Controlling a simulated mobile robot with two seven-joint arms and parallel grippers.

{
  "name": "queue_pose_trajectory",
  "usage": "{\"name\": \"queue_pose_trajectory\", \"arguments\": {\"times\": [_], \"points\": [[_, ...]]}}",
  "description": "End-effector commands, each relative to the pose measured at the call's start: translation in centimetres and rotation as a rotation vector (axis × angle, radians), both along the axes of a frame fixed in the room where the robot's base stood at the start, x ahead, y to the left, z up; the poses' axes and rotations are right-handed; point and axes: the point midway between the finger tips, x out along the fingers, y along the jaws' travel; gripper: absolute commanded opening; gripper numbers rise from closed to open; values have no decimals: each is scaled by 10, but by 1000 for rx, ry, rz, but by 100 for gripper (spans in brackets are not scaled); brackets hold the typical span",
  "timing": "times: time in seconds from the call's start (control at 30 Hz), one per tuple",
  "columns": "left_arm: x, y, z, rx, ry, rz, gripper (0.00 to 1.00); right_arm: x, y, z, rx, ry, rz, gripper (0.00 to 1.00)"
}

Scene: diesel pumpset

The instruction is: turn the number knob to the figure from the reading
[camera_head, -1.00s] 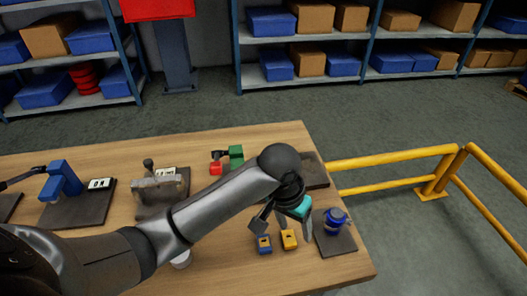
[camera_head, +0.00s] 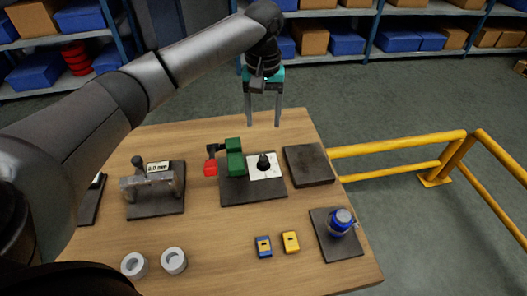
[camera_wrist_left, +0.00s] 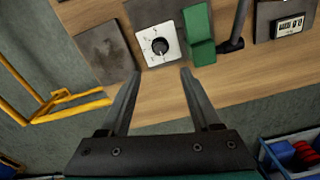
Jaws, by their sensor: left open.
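The black number knob (camera_head: 263,161) stands on a white dial plate (camera_head: 272,173) beside a green block, on a dark base. The wrist view shows the knob (camera_wrist_left: 159,46) with marks around it on the plate; the figures are too small to read. My left gripper (camera_head: 263,124) is open and empty above the table's far edge, beyond the knob and clear of it. Its two fingers (camera_wrist_left: 160,75) point toward the knob side in the wrist view. A small display (camera_head: 158,167) on the grey gauge shows a reading, perhaps 0.0 mm. My right gripper is not in view.
A green and red device (camera_head: 235,158) adjoins the dial. A bare dark plate (camera_head: 309,165) lies right of it. Blue (camera_head: 264,247) and yellow (camera_head: 291,242) blocks, two grey rings (camera_head: 174,261) and a blue device (camera_head: 341,221) sit nearer. A yellow rail (camera_head: 400,145) stands at right.

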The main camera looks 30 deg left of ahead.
Motion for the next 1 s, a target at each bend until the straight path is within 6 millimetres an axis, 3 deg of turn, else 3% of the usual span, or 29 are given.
{"name": "queue_pose_trajectory", "arguments": {"times": [0.2,0.5,0.7,1.0], "points": [[-1,1,-52,3,3,0,64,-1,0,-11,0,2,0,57],[-1,0,-107,1,2,-2,64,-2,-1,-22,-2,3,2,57],[0,0,-122,1,-1,-3,64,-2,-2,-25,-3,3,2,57],[0,0,-124,1,-2,-3,64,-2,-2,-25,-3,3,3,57]]}}
